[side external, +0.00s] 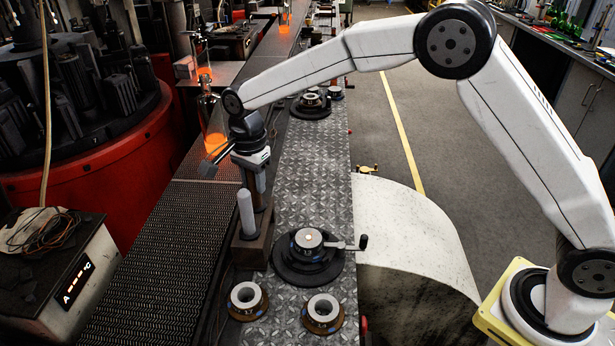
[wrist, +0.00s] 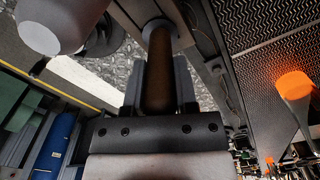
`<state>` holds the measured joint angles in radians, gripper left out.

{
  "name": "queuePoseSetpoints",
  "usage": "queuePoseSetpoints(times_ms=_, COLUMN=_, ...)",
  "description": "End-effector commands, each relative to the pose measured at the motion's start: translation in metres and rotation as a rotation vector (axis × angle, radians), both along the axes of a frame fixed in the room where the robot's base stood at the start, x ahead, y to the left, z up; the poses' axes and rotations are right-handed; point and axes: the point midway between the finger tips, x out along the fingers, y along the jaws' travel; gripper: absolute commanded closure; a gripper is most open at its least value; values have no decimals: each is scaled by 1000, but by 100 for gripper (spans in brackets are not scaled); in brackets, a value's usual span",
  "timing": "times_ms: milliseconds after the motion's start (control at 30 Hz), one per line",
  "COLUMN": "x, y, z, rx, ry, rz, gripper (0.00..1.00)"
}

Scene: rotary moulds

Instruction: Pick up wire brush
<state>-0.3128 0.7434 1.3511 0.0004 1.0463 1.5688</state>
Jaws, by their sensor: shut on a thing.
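The wire brush shows as a brown, round handle (wrist: 158,70) in the wrist view, standing upright with its far end at a pale round collar. In the side view it is mostly hidden by my fingers, above a dark brown holder box (side external: 251,246) on the bench edge. My gripper (side external: 258,186) points down over this box. In the wrist view my gripper (wrist: 159,88) has its two dark fingers on either side of the handle, shut on it. The brush's bristles cannot be made out.
A pale grey cylinder (side external: 246,212) stands upright beside the brush. Ring moulds (side external: 247,299) and a round mould with a crank (side external: 308,248) sit on the diamond-plate bench. A mesh conveyor (side external: 150,260) runs on the left, with a glowing orange bottle (side external: 211,120) behind my gripper.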

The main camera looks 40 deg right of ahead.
Motion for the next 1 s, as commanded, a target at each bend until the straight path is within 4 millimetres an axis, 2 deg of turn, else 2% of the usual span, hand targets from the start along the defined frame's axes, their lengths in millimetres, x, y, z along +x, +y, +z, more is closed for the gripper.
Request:
queuePoseSetpoints(times_ms=267, x=1, y=0, z=18, rx=1, ry=-3, rz=0, gripper=100)
queuePoseSetpoints(times_ms=733, x=1, y=0, z=86, rx=1, ry=-3, rz=0, gripper=100)
queuePoseSetpoints(times_ms=1000, x=0, y=0, z=100, rx=0, ry=-1, rz=0, gripper=100)
